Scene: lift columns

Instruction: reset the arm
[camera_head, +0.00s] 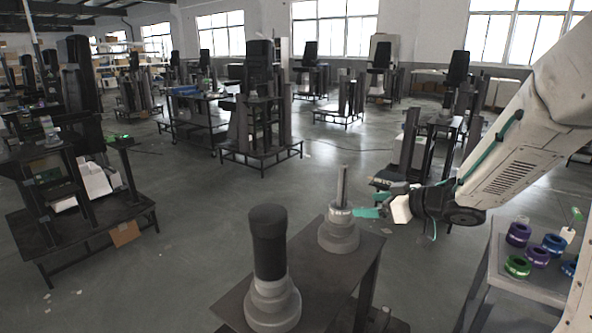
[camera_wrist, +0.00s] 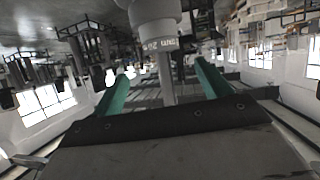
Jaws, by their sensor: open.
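My gripper (camera_head: 368,205) is at the right of the thin-rod column (camera_head: 341,190), with its green fingertips close beside the ring-shaped collar on the column's stepped grey base. In the wrist view my gripper (camera_wrist: 161,70) has its two green fingers wide apart. The column's rod (camera_wrist: 166,80) shows between them in that view, which looks upside down, with a printed collar (camera_wrist: 160,38) above. Nothing is seen clamped in the fingers. I cannot tell whether a finger touches the collar.
A thicker black-topped column (camera_head: 268,245) stands nearer on the same dark table (camera_head: 325,262). A grey table (camera_head: 500,275) at right bears purple, blue and green rings (camera_head: 518,266). Several workstations with black columns (camera_head: 262,110) fill the hall behind. Open floor (camera_head: 185,230) lies at left.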

